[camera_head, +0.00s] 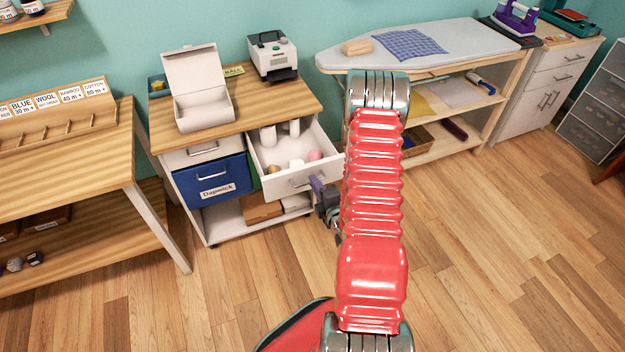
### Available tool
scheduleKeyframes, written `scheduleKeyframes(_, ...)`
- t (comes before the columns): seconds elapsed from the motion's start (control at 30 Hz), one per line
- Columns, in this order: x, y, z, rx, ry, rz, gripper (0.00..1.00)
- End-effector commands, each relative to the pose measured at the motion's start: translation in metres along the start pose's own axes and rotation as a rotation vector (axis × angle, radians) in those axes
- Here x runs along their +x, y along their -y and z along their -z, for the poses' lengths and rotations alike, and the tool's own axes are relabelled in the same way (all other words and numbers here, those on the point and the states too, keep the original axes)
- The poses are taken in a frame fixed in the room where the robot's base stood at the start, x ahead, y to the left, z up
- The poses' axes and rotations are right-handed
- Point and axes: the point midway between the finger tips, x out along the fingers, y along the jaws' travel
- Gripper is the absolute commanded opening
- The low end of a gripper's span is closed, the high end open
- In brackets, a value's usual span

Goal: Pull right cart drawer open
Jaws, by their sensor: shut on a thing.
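The cart (240,97) has a wooden top and white sides. Its right drawer (300,150) is pulled well out toward me. Inside it I see white upright spools or cylinders and small items in tan and pink. My gripper (318,187) is at the drawer's front and shut on the drawer handle (300,184). My red arm crosses the middle of the view and hides part of the gripper's wrist and the space behind it. The left white drawer (192,154) above the blue bin (213,190) is shut.
An open white box (203,105) and a small label printer (272,57) stand on the cart. An ironing board (450,45) over a shelf unit is to the right. A wooden table (100,140) is to the left. The wooden floor (490,240) is clear at right.

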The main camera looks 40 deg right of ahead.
Motion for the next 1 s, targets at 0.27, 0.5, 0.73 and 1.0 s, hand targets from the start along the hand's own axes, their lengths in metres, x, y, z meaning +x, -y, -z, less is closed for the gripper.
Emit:
scheduleKeyframes(0.27, -0.0083, 0.0066, -0.0008, 0.003, 0.009, 0.014, 0.0)
scheduleKeyframes(0.5, -0.0078, 0.0063, 0.0, 0.002, 0.007, 0.013, 0.0)
scheduleKeyframes(0.73, -0.007, 0.0046, 0.0016, 0.001, 0.003, 0.009, 0.21)
scheduleKeyframes(1.0, -0.0063, 0.0028, 0.0034, -0.001, -0.002, 0.005, 0.26)
